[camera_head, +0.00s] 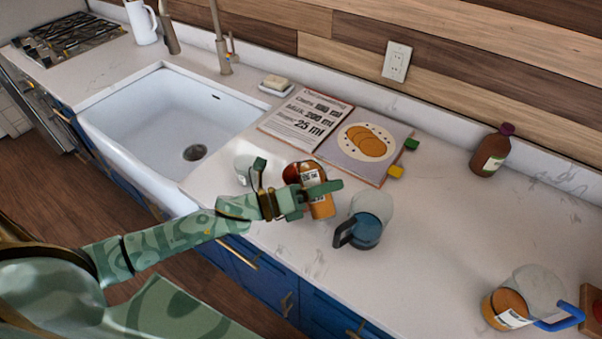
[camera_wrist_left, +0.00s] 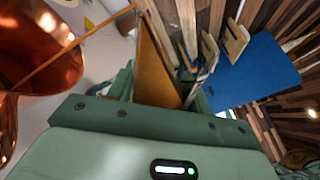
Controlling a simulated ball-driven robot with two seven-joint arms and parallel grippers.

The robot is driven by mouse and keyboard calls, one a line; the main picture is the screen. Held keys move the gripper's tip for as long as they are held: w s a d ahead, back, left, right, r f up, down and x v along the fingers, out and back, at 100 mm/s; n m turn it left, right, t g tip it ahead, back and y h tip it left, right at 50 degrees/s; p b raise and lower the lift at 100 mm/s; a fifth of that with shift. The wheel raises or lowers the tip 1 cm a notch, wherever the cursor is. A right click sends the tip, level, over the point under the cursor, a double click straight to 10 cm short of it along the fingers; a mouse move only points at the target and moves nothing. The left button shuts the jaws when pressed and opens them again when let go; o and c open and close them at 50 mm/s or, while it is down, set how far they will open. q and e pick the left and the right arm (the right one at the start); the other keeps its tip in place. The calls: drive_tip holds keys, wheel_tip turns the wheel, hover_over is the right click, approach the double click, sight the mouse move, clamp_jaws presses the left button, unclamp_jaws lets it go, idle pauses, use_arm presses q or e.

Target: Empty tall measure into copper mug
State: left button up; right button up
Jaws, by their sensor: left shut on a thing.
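My left gripper (camera_head: 317,192) is shut on a tall clear measure (camera_head: 318,205) with orange liquid and a white label, held above the counter. The orange liquid in the measure (camera_wrist_left: 155,62) also shows between the fingers in the left wrist view. The copper mug (camera_head: 290,173) is just behind and left of the measure, partly hidden by it and the gripper. In the left wrist view the shiny copper mug (camera_wrist_left: 30,45) fills the upper left. A thin orange streak, seemingly poured liquid, runs from the measure across to the mug. My right gripper is not in view.
A jug with blue liquid (camera_head: 366,228) stands close right of the measure. A clear glass (camera_head: 243,166) stands left of the mug. A recipe board (camera_head: 350,145) lies behind. A blue-handled jug (camera_head: 525,293) and brown bottle (camera_head: 490,152) stand right.

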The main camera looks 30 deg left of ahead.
use_arm(q)
drive_tip(key=shift+d+f+n, duration=0.1)
drive_tip(key=shift+f+n, duration=0.15)
drive_tip(key=shift+n, duration=0.95)
idle(0.7)
drive_tip(key=shift+r+n+p, duration=0.55)
drive_tip(key=shift+n+p, duration=0.45)
drive_tip(key=shift+p, duration=0.05)
idle(0.6)
drive_tip(key=shift+w+a+r+n+t+p, duration=0.3)
drive_tip(key=shift+w+a+r+n+p, duration=0.25)
drive_tip(key=shift+n, duration=0.35)
idle(1.0)
drive_tip(key=shift+a+f+n, duration=0.15)
drive_tip(key=shift+f+n, duration=0.15)
drive_tip(key=shift+n, duration=0.6)
idle(0.9)
drive_tip(key=shift+w+a+r+n+p, duration=0.1)
drive_tip(key=shift+r+n+p, duration=0.1)
drive_tip(key=shift+n+p, duration=0.3)
